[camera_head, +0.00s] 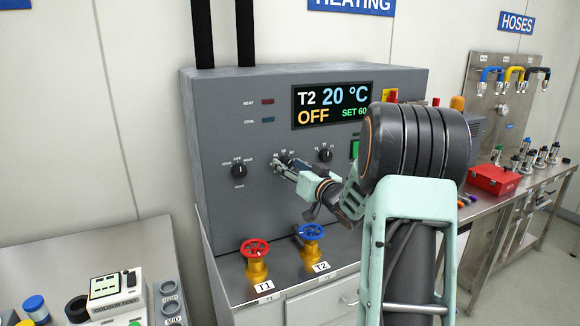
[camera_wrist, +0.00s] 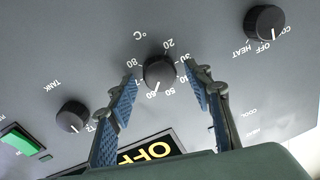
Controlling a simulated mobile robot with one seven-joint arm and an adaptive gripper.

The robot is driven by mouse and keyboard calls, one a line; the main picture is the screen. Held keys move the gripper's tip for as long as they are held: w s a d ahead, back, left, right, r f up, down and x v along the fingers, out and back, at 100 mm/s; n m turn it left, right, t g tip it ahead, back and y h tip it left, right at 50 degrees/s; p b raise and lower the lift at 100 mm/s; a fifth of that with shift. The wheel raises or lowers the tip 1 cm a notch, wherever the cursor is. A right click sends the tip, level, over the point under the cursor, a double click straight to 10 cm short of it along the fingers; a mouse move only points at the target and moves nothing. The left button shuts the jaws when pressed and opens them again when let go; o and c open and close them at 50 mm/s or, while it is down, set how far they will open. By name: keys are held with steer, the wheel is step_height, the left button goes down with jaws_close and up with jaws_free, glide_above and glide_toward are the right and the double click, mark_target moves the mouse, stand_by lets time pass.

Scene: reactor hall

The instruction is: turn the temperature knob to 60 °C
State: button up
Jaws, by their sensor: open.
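The temperature knob (camera_wrist: 159,70) is black and round, with a ring of printed numbers from 20 to 80 around it. Its white pointer mark points at about 60 in the wrist view. The display (camera_head: 332,105) reads T2, 20 °C, OFF and SET 60. My gripper (camera_wrist: 160,86) is open, with one blue-padded finger on each side of the knob and visible gaps to it. In the head view my gripper (camera_head: 287,170) is close to the panel and mostly covers the temperature knob.
The heat/cool mode knob (camera_head: 238,170) is left of the temperature knob, and the tank knob (camera_head: 325,155) is right of it. Red T1 (camera_head: 255,249) and blue T2 (camera_head: 311,232) valves stand on the bench below. A red box (camera_head: 496,179) sits to the right.

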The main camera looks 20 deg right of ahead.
steer(key=s+d, duration=0.1)
steer(key=s, duration=1.1)
steer(key=shift+d, duration=0.15)
steer(key=shift+w+r, duration=0.1)
